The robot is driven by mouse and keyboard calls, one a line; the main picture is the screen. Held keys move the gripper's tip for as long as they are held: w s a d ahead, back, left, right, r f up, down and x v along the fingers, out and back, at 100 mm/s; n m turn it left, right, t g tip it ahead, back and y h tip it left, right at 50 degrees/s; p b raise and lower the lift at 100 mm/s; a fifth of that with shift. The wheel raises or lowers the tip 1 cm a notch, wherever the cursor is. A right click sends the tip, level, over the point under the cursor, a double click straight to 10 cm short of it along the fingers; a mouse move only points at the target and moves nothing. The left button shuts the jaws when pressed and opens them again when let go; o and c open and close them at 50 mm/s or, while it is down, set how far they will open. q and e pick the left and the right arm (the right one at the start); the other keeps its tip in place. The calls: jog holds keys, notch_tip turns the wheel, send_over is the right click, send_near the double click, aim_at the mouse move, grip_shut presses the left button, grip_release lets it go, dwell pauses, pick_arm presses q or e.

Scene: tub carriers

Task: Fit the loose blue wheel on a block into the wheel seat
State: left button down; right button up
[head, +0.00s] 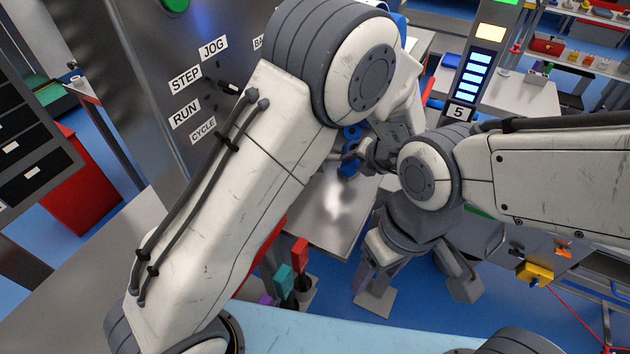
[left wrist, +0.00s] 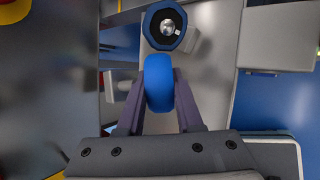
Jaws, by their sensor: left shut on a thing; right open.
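In the left wrist view my left gripper (left wrist: 159,110) is shut on a blue wheel (left wrist: 158,82), seen edge-on between its two fingers. Just beyond the wheel is a blue ring with a dark inside and a silver hub (left wrist: 167,27), beside a pale grey block; I cannot tell whether this is the wheel seat. In the head view my left gripper (head: 360,155) is over the metal table, with small blue parts (head: 347,169) at its fingers, mostly hidden by the arm. My right gripper (head: 420,272) is open and empty, in front of the table's right side.
A grey machine panel (head: 150,80) with labels stands behind my left arm. The metal table top (head: 325,215) is bare towards its front. Red, teal (head: 283,281) and purple handles stand in front of it. A lit signal post (head: 475,75) marked 5 stands behind.

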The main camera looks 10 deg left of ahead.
pick_arm(q)
jog(key=shift+f, duration=4.8)
jog(key=shift+f, duration=0.15)
jog(key=c, duration=0.6)
grip_release()
jog(key=shift+o, duration=0.2)
jog(key=shift+f, duration=0.1)
